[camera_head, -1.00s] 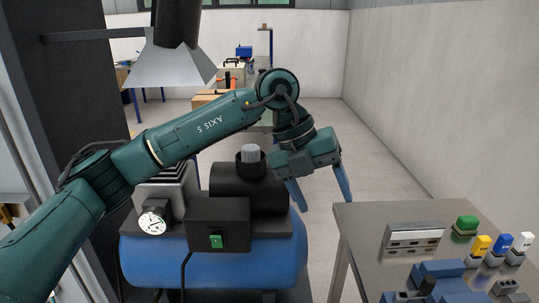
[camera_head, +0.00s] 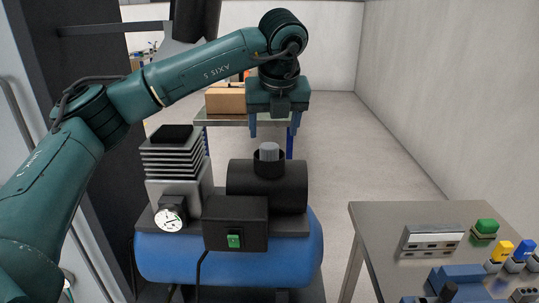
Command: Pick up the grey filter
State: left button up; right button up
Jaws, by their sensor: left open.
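The grey filter (camera_head: 269,152) is a small light-grey ribbed cylinder. It stands upright in a black cup on top of the black motor of the blue compressor, in the middle of the head view. My left gripper (camera_head: 273,132) points straight down with its two blue fingers spread apart. It is open and empty. In the picture its fingertips are just above the filter, apart from it; how far it is in depth I cannot tell. My right gripper does not show.
The compressor's blue tank (camera_head: 180,257) carries a finned block (camera_head: 174,165), a gauge (camera_head: 170,219) and a switch box (camera_head: 236,224). A metal table (camera_head: 380,225) with small coloured parts stands at the right. A cardboard box (camera_head: 225,101) lies on a table behind.

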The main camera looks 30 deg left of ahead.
aim_at(269, 146)
pick_arm(q)
jog(key=p+x, duration=0.1)
jog(key=x, duration=0.3)
jog(key=shift+a+p, duration=0.4)
jog(key=shift+w+f, duration=0.25)
jog(key=shift+f, duration=0.3)
jog(key=shift+c, duration=0.6)
jog(key=c, duration=0.9)
